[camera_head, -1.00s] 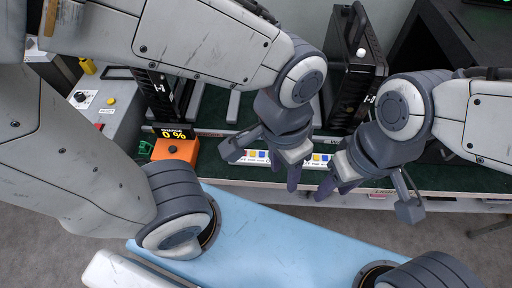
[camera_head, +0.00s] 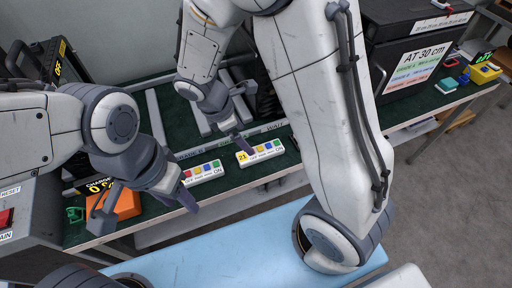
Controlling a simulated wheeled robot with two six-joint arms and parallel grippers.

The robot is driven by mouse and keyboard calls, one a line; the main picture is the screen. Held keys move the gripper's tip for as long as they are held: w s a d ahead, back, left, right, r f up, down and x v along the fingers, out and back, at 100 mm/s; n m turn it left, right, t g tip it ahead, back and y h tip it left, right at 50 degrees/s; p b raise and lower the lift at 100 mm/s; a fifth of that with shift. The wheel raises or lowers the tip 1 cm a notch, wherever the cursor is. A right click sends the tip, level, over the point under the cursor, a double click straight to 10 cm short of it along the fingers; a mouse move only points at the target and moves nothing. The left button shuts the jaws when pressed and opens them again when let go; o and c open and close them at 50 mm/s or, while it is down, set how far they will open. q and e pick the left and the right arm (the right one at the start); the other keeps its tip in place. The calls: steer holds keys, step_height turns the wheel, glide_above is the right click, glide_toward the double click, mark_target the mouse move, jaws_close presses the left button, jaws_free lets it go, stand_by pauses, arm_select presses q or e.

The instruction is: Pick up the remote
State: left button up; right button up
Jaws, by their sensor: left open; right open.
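Two white remotes with coloured buttons lie along the front strip of the dark green bench top. The left remote (camera_head: 204,172) has red, yellow, blue and green buttons. The right remote (camera_head: 261,152) has a yellow patch marked 21 at its left end. My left gripper (camera_head: 146,208) is open and empty, with one finger just left of and in front of the left remote. My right gripper (camera_head: 244,119) is open and empty, above and behind the right remote, one finger close to its left end. I cannot tell whether that finger touches it.
An orange box (camera_head: 127,204) with a display stands left, partly behind my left gripper. Grey bars (camera_head: 158,117) lie at the back. A black box with a sign (camera_head: 413,68) stands right. Small devices (camera_head: 484,73) sit at the far right. A light blue surface (camera_head: 215,250) lies in front.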

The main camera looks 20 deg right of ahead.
glide_above(259, 150)
steer(key=a, duration=0.3)
steer(key=shift+n, duration=0.4)
step_height(259, 150, down, 5)
steer(key=shift+s+f+b, duration=0.1)
steer(key=shift+s+b, duration=0.05)
steer(key=shift+b, duration=0.25)
steer(key=shift+d+b+x, duration=0.15)
steer(key=shift+b+x, duration=0.15)
steer(key=shift+x, duration=1.25)
steer(key=shift+d+b+x, duration=0.2)
steer(key=shift+b+x, duration=0.1)
steer(key=shift+x, duration=1.3)
steer(key=shift+a, duration=0.1)
steer(key=c, duration=1.5)
steer(key=shift+r, duration=0.25)
